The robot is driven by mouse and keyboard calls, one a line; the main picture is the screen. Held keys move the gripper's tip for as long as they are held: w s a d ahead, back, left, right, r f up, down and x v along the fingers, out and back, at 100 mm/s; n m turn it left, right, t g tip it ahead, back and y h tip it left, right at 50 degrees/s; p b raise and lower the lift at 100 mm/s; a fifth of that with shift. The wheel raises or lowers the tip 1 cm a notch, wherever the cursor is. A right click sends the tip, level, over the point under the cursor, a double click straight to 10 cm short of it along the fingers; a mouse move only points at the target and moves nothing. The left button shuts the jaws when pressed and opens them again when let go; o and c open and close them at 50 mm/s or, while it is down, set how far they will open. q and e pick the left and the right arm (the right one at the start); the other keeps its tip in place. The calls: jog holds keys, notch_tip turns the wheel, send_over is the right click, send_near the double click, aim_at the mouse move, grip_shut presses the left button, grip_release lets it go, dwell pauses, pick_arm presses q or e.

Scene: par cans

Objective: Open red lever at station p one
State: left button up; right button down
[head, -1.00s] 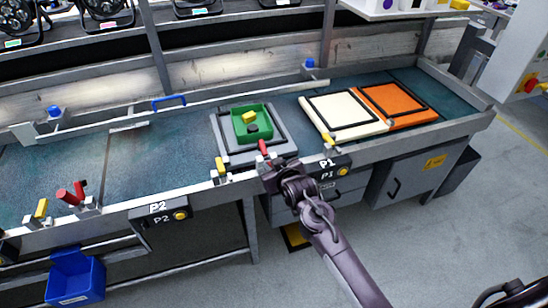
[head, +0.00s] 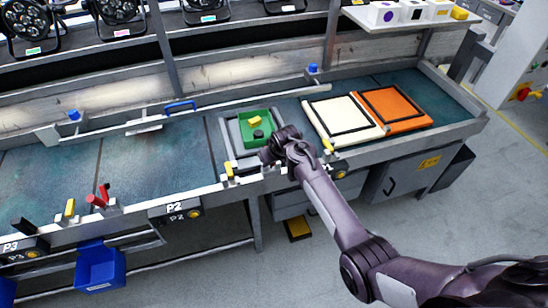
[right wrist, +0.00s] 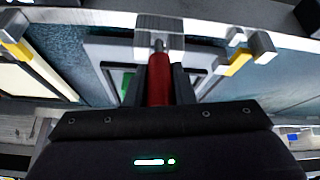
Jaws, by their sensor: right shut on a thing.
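The red lever at station P1 shows in the right wrist view (right wrist: 159,78), its shaft running up to a pale bracket (right wrist: 160,24). My right gripper (right wrist: 160,88) is shut on it, with one dark finger on each side. In the head view my right gripper (head: 268,155) is at the front rail of P1, by the green tray (head: 247,142), and hides the lever there. The P1 sign (head: 328,168) is partly covered by my arm. My left gripper is not in view.
Yellow levers (head: 229,170) and (head: 328,147) stand either side of my gripper. Cream (head: 375,132) and orange (head: 425,120) panels lie to the right. Station P2 (head: 174,209) and another red lever (head: 97,200) are to the left. A blue bin (head: 100,268) hangs below.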

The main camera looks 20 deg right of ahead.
jog(key=shift+w+r, duration=0.1)
dwell(0.4)
jog(key=c, duration=1.2)
grip_release()
jog(key=shift+c, duration=0.2)
jog(key=v, duration=0.7)
jog(key=shift+r+b, duration=0.25)
jog(key=shift+b, duration=0.1)
